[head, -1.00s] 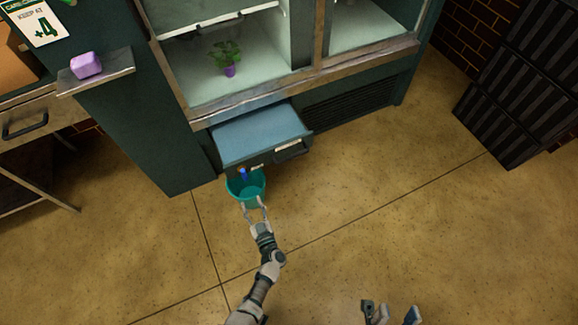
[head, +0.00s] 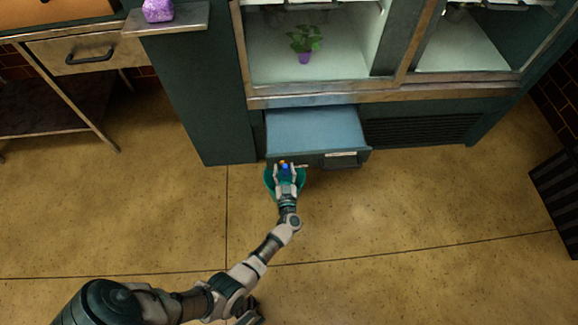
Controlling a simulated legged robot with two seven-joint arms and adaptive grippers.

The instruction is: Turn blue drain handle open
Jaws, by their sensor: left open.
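The small blue drain handle (head: 285,168) shows at the front of the pulled-out blue-topped drawer (head: 315,130), just above a teal bucket (head: 269,181) on the floor. A small orange spot sits just beyond the handle. My left gripper (head: 285,172) is open, with its fingers on either side of the blue handle as seen from above. I cannot tell whether the fingers touch it. The gripper and wrist hide much of the bucket.
The green display case (head: 207,115) stands behind, with a potted plant (head: 304,42) inside. A drawer pull (head: 343,163) and a vent grille (head: 418,133) lie to the right. A side table (head: 66,42) is at left. The floor in front is clear.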

